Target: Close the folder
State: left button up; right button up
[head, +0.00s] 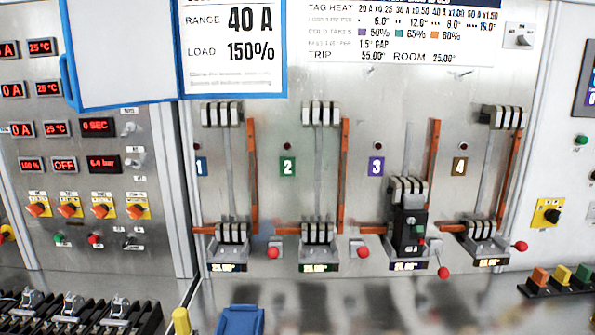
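The blue-edged folder (233,50) stands open at the top left of the head view, in front of the panel. Its right side shows a printed page reading RANGE 40 A and LOAD 150%. Its left leaf (125,50) is spread out to the left, with a blank white inner face. A blue handle (68,82) sticks out at that leaf's outer left edge. The folder's top is cut off by the picture edge. Neither of my grippers shows in this view.
Several numbered breaker units stand on the panel, with red-knobbed levers (442,272) jutting forward. A display and switch panel (85,130) is at the left. A blue object (240,320) and a yellow-topped post (181,321) show at the bottom edge. Coloured blocks (562,274) sit at lower right.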

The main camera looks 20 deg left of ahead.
aim_at(119, 53)
jog(key=j, duration=0.5)
jog(key=k+j, duration=0.15)
jog(key=j, duration=0.35)
jog(key=j+z, duration=0.1)
jog(key=j, duration=0.4)
jog(key=k+j, duration=0.15)
jog(key=j, duration=0.35)
jog(key=k+j, duration=0.1)
jog(key=j, duration=0.4)
jog(key=k+j+z, duration=0.1)
jog(key=j, duration=0.4)
